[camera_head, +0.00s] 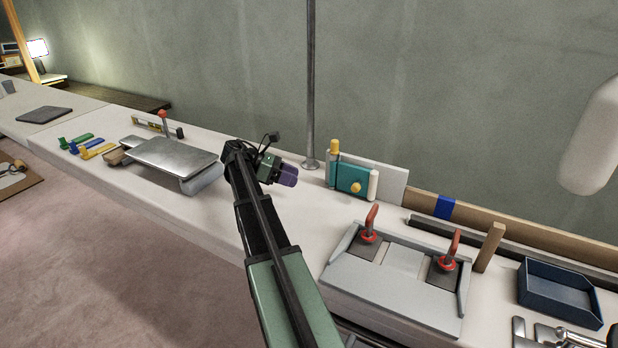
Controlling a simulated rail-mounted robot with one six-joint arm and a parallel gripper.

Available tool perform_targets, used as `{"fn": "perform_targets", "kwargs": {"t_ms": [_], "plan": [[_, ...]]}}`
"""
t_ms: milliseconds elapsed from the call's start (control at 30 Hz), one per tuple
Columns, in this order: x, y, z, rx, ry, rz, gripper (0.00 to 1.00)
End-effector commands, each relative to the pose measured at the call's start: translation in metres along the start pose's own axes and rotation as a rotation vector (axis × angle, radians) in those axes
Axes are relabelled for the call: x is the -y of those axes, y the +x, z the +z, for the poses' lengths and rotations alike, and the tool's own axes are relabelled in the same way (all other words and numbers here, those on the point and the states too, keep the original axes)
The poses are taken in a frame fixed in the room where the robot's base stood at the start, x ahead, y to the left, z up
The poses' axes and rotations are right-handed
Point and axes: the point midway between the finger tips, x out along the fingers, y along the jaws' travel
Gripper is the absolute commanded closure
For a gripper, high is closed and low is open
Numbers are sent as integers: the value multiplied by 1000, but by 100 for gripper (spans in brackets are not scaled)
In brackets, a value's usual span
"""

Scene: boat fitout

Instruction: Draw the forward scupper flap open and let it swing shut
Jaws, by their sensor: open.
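A teal flap (349,176) with a round yellow knob (356,188) stands upright on the white counter, right of the picture's middle. It looks like the scupper flap, and it appears closed. A yellow-topped post (334,158) is at its left and a pale cylinder (373,184) at its right. A pale panel stands behind it. My gripper (289,175), with purple fingers, is to the left of the flap and apart from it. It is open, and I see nothing in it. The gap between the fingers is hard to make out from here.
A grey fixture (392,292) with two red handles sits at front right, beside a wooden block (489,247) and a dark blue tray (558,291). A thin metal pole (311,90) rises behind my gripper. A metal plate (172,158) lies on the left.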

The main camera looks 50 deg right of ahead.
Motion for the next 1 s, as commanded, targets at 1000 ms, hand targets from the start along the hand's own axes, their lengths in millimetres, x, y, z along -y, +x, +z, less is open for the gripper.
{"fn": "perform_targets", "kwargs": {"t_ms": [1000], "plan": [[20,-51,92,0,0,0,50]]}}
